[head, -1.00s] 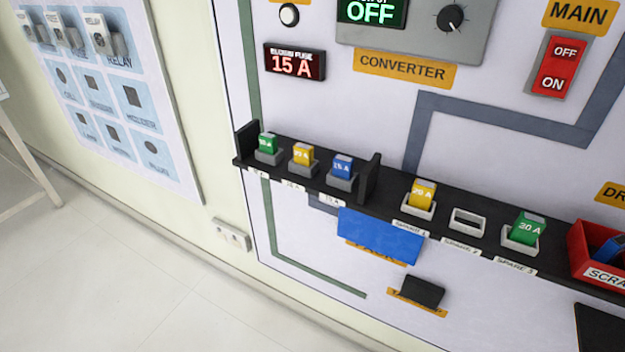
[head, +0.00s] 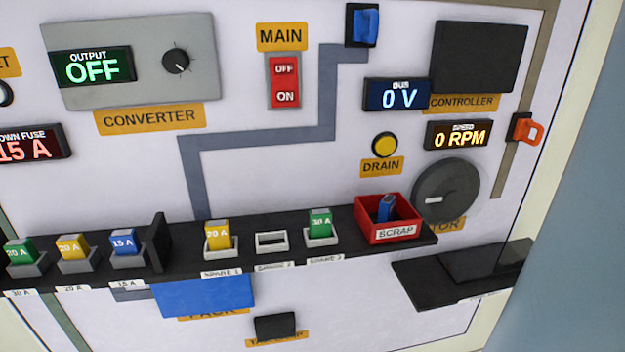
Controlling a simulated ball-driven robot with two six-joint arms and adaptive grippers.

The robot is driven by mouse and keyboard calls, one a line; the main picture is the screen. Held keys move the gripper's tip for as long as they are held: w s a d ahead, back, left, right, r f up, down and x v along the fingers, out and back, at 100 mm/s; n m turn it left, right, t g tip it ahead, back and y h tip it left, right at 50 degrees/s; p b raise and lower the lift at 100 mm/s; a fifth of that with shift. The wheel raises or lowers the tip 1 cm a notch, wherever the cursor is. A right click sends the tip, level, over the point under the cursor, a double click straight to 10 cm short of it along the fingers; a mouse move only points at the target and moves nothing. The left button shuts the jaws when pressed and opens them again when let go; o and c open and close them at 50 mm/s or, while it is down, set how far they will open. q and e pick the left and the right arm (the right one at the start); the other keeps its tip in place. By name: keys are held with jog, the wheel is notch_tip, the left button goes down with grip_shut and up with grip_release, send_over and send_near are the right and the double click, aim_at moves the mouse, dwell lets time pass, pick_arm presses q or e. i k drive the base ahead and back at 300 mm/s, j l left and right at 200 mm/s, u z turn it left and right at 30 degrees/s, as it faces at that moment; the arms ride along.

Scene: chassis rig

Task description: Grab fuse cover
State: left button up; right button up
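Nothing in the head view is plainly labelled as a fuse cover, and I cannot tell which part it is. A dark flat tray (head: 435,281) at the lower right carries a glossy dark piece (head: 508,254) toward its right end. A blue block (head: 205,297) sits under the black fuse shelf (head: 185,240). A small black block (head: 275,326) is mounted below it. The shelf bears green (head: 20,250), yellow (head: 73,246) and blue (head: 123,241) fuses at the left. Neither gripper is in view.
A red scrap bin (head: 397,233) holds a blue fuse (head: 386,207). The main switch (head: 285,82), converter (head: 130,62) and grey motor disc (head: 445,188) are on the panel.

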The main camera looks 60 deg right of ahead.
aim_at(475, 263)
jog(key=z, duration=2.95)
